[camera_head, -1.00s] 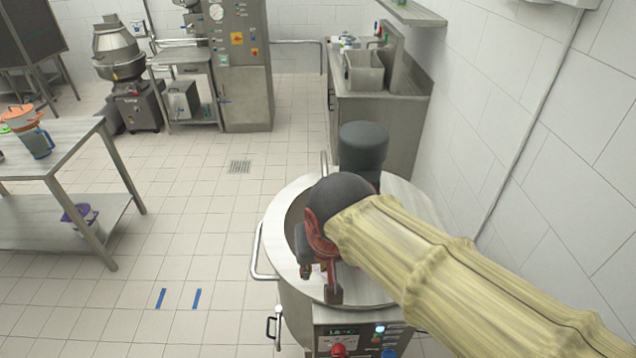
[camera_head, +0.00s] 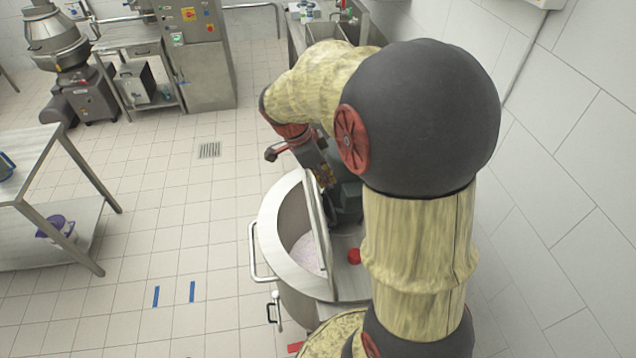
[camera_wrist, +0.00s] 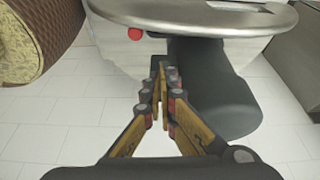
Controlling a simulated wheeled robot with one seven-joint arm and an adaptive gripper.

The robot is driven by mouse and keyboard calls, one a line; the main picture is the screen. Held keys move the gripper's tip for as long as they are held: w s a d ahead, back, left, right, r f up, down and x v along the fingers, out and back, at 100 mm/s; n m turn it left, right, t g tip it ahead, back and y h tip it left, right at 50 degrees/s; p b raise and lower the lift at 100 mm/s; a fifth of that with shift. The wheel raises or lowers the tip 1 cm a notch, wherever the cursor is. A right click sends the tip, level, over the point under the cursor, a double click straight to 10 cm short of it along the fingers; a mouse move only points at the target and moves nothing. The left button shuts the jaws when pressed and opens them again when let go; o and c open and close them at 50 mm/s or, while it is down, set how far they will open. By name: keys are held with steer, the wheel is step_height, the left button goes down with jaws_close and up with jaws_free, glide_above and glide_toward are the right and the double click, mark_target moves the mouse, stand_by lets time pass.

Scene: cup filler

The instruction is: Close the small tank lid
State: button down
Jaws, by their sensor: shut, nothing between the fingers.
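The small tank (camera_head: 275,230) is a round steel vessel in the lower middle of the head view. Its mouth is open and pale contents show inside. Its lid (camera_head: 319,225) stands raised, seen nearly edge-on, at the right side of the mouth. My gripper (camera_head: 325,176) is beside the lid's upper part, on its right, partly hidden by my arm. In the wrist view my gripper (camera_wrist: 165,68) is shut and empty, its tips below the curved lid rim (camera_wrist: 200,26). I cannot tell whether it touches the lid.
A dark motor housing (camera_wrist: 208,95) is close beside my fingers. A red knob (camera_head: 354,256) sits at the lid's base. A steel table (camera_head: 40,185) stands at the left and a white wall is at the right.

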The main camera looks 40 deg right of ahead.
step_height(320, 180, down, 10)
steer(key=p, duration=0.1)
steer(key=shift+w+d+r+m+p, duration=0.2)
steer(key=shift+d+r+m+p, duration=0.1)
steer(key=shift+m, duration=0.1)
stand_by(0.3)
steer(key=shift+w+a+f, duration=0.1)
steer(key=shift+a, duration=0.05)
